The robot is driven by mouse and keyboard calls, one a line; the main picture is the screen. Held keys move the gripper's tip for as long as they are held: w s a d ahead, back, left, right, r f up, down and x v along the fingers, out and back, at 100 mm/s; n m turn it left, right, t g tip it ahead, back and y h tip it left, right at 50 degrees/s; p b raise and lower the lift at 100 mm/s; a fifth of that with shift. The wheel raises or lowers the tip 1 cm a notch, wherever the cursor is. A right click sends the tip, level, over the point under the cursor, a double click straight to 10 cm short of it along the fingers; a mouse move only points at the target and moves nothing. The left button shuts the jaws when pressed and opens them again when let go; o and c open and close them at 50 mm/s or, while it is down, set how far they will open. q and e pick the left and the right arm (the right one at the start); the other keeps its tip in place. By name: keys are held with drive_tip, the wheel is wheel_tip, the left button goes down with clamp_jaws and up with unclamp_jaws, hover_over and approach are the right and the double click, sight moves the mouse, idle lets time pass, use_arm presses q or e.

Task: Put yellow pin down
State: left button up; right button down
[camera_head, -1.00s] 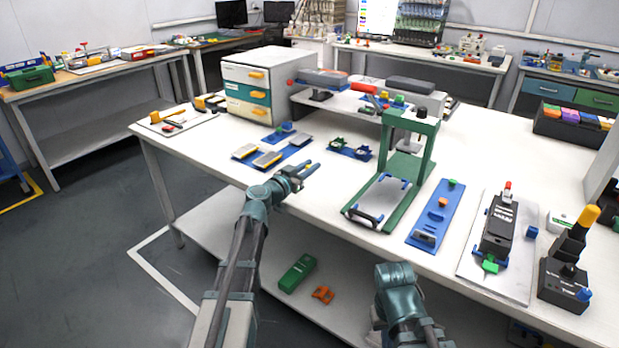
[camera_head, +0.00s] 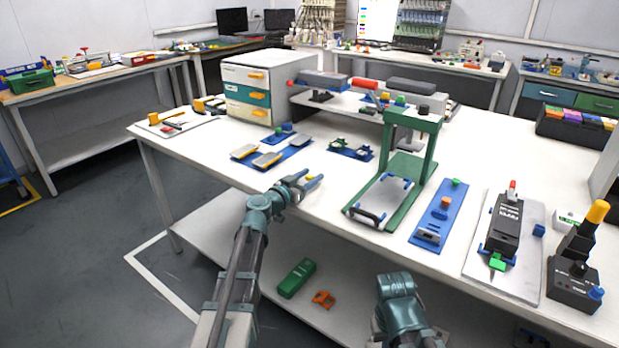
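My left gripper (camera_head: 303,185) is over the front part of the white table, in front of the blue plate with pouch cells. A small yellow pin (camera_head: 314,181) shows at its fingertips, and the gripper looks shut on it. The pin is small here, and I cannot tell whether it touches the tabletop. My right arm shows at the bottom centre, below the table's front edge. Its gripper is not visible.
A green press frame (camera_head: 408,170) stands right of my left gripper, with a blue fixture strip (camera_head: 441,212) beside it. Pouch cells lie on a blue plate (camera_head: 285,151) behind the gripper. The white table (camera_head: 315,215) is bare around the gripper.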

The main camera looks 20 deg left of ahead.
use_arm(q)
drive_tip(key=shift+r, duration=0.2)
drive_tip(key=v, duration=1.2)
drive_tip(key=shift+p, duration=0.45)
drive_tip(key=shift+f, duration=0.1)
